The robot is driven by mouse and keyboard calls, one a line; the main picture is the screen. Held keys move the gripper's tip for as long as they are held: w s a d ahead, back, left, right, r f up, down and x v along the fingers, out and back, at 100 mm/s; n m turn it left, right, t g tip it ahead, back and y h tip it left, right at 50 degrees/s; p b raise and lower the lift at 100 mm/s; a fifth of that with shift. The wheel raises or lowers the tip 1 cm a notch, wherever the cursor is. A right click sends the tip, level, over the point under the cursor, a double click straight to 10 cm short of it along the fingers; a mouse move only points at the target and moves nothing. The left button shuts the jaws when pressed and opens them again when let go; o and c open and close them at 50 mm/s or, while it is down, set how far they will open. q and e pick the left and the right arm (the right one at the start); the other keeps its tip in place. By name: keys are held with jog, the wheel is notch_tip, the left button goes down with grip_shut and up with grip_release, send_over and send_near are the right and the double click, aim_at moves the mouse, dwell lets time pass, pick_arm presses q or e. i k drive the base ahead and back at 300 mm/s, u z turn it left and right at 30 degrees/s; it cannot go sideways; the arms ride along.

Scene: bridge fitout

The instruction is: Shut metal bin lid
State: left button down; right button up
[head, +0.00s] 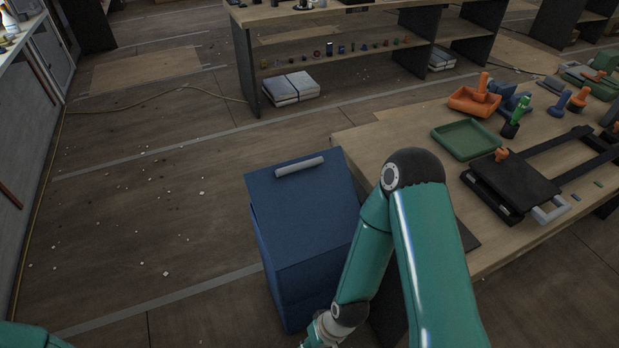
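The blue metal bin (283,297) stands on the floor at the left end of the workbench. Its blue lid (305,218) is a sloping panel with a grey bar handle (300,166) near its far edge. I cannot tell whether the lid is fully down or partly raised. My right arm crosses in front of the bin's right side and hides part of it. This arm's wrist runs out of the picture at the bottom edge, so the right gripper's fingers do not show. Only a piece of my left arm shows at the bottom left corner; its gripper is out of view.
The wooden workbench (390,137) at the right holds a green tray (466,139), an orange tray (474,101), a black plate fixture (511,184) and several small parts. A shelf unit (345,22) stands behind. A cable (150,103) lies on the otherwise mostly clear floor to the left.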

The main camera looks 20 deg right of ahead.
aim_at(307, 207)
jog(key=z, duration=0.65)
jog(key=k, duration=0.15)
jog(key=z, duration=0.3)
jog(key=i, duration=0.4)
